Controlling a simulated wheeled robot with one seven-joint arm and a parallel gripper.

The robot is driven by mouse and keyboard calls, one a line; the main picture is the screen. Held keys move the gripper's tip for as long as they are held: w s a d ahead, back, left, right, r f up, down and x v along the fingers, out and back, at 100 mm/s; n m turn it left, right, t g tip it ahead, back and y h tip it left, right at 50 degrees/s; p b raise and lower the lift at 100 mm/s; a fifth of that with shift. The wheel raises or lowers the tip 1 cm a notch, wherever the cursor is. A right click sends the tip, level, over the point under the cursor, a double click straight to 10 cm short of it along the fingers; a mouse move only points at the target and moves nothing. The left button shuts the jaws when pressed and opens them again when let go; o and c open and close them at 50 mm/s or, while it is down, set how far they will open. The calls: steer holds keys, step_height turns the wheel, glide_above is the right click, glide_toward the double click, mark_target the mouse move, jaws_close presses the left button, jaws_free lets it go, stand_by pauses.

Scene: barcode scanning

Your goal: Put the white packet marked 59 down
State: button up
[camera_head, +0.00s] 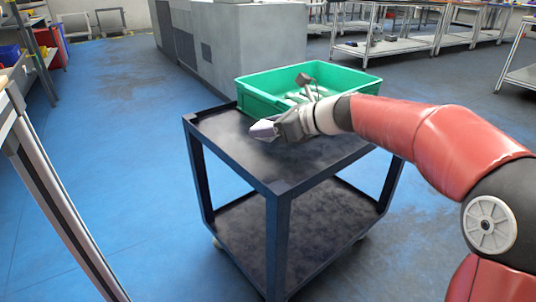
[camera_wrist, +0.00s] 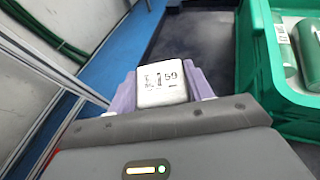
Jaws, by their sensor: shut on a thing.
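The white packet marked 59 (camera_wrist: 162,84) is held between the lilac fingers of my gripper (camera_wrist: 163,90) in the wrist view, its printed face toward the camera. In the head view my gripper (camera_head: 266,130) is over the dark top of the cart (camera_head: 222,126), left of and in front of the green crate (camera_head: 258,105). The packet shows only as a small pale shape at the fingertips there. I cannot tell how high it is above the cart top.
The cart top in front of and left of the crate is bare. A grey cabinet (camera_head: 245,40) stands behind.

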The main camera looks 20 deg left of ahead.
mark_target(267, 157)
step_height(267, 157, down, 6)
steer(key=shift+f+b, duration=0.1)
steer(key=shift+b, duration=0.7)
steer(key=o, duration=1.2)
steer(key=shift+c, duration=0.2)
steer(key=p+v, duration=0.1)
steer(key=v, duration=1.1)
steer(key=shift+p, duration=0.4)
